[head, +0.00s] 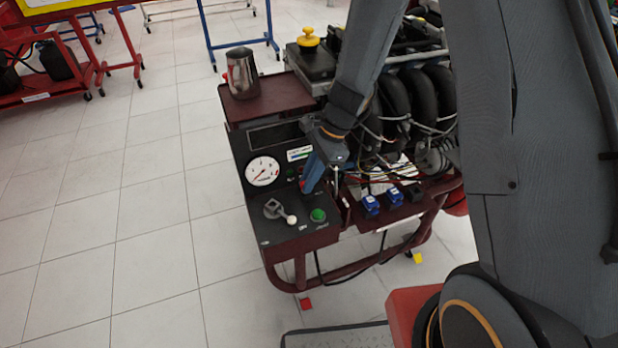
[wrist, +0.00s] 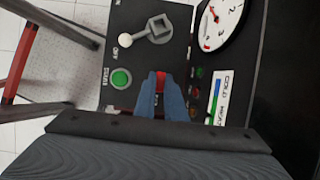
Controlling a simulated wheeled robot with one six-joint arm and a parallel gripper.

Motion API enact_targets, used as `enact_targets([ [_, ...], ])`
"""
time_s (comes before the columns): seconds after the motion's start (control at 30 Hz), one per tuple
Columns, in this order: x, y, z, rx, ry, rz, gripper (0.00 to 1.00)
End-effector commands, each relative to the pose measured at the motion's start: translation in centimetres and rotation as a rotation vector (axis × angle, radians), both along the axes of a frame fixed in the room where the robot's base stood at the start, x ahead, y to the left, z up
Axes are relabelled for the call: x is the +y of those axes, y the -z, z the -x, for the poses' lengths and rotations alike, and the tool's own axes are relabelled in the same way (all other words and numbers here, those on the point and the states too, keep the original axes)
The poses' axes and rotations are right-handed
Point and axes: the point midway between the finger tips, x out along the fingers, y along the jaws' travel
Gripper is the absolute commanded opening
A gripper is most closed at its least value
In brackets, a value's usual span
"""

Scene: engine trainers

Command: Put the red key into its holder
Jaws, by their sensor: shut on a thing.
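My gripper (head: 308,186) points down over the dark control panel (head: 262,235). In the wrist view, its blue fingers (wrist: 161,88) are shut on the red key (wrist: 161,79), and only a small red part shows between the tips. The fingers hide the rest of the key, and I cannot tell whether its lower end touches the panel. A grey square-ended fitting (wrist: 159,28) with a white ball knob (wrist: 125,40) sits on the panel beyond the fingertips. I cannot tell for sure which part is the key's holder.
A green button (wrist: 121,78) is left of the fingers in the wrist view, and a round gauge (wrist: 217,22) is at upper right. In the head view, engine pipes (head: 395,105) and blue connectors (head: 371,205) stand right of my gripper. A metal jug (head: 241,73) stands behind.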

Motion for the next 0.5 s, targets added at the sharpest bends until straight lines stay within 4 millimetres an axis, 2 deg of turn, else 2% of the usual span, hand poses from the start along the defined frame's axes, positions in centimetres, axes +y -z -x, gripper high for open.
enact_targets([
  [0.17,0.00,0.02,0.01,0.000,0.000,0.000,0.00],
  [0.2,0.00,0.02,0.01,0.000,0.000,0.000,0.12],
  [0.33,0.00,0.02,0.01,0.000,0.000,0.000,0.32],
  [0.5,0.00,0.02,0.01,0.000,0.000,0.000,0.32],
])
